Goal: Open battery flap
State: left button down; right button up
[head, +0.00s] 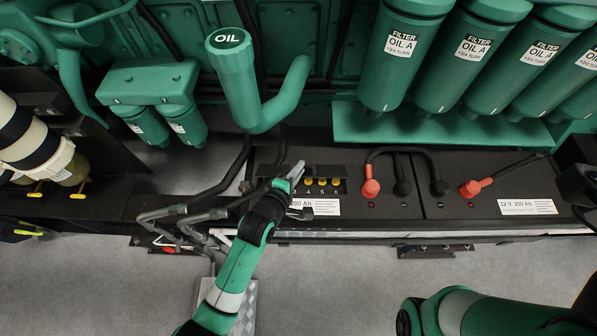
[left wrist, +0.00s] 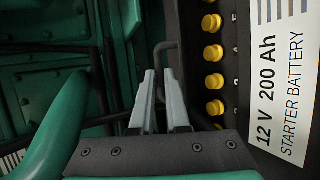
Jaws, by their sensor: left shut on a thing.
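The battery (head: 360,215), labelled 12 V 200 Ah, is a black box in the middle of the head view. Its yellow caps (head: 322,182) lie exposed in a recess; they also show in the left wrist view (left wrist: 212,53). The flap is black on black and hard to make out; it appears raised off the caps. My left gripper (head: 296,178) is at the left end of the caps. In the left wrist view its fingers (left wrist: 160,100) are closed around a thin dark bent bar (left wrist: 160,48), which looks like the flap's handle. My right gripper is not in view.
Red and black terminal leads (head: 371,187) run on the battery's right. An oil filler with a green cap (head: 229,50) and a green pipe stands just behind my left gripper. Grey hoses (head: 185,215) lie left of my arm. Green filters (head: 400,55) hang above. The floor in front is mostly clear.

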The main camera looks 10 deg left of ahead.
pick_arm(q)
jog(key=shift+w+r, duration=0.15)
jog(key=shift+r, duration=0.15)
jog(key=c, duration=1.2)
grip_release()
jog(key=p+v, duration=0.5)
jog(key=v, duration=0.6)
jog(key=shift+s+a+p, duration=0.15)
jog(key=shift+s+p, duration=0.2)
